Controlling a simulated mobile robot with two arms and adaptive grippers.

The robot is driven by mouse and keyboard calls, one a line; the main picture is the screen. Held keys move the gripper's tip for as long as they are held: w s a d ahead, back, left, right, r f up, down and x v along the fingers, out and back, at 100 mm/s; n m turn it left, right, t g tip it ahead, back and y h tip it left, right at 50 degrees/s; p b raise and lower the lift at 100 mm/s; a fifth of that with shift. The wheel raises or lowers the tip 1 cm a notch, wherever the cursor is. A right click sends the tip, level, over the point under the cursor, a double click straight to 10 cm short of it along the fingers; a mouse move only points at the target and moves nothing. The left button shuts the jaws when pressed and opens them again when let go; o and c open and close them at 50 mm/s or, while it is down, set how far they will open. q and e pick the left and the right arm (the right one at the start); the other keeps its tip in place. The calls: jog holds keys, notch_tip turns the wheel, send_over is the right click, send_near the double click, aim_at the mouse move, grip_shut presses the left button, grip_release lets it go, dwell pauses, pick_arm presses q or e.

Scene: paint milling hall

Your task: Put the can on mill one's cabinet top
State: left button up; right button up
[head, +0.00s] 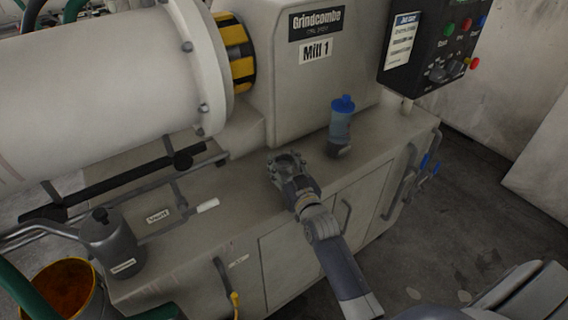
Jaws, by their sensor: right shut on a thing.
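My right gripper (287,162) is over the middle of mill one's cabinet top (240,185), left of the blue bottle. It is shut on a small grey thing, mostly hidden by the fingers; I cannot tell whether this is the can or whether it touches the top. My left gripper is not in view.
A blue-capped bottle (341,125) stands right of the gripper. A white marker-like piece (208,205) and a label (158,215) lie to its left. The big white drum (95,75) overhangs the back left. An orange-lined bucket (63,290) is at the lower left.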

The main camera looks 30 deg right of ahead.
jog(key=o, duration=1.3)
jog(key=shift+f, duration=0.1)
jog(key=shift+c, duration=0.2)
jog(key=s+a, duration=0.1)
jog(key=s, duration=1.1)
jog(key=shift+a+r, duration=0.15)
jog(key=shift+r, duration=0.05)
jog(key=shift+f, duration=0.1)
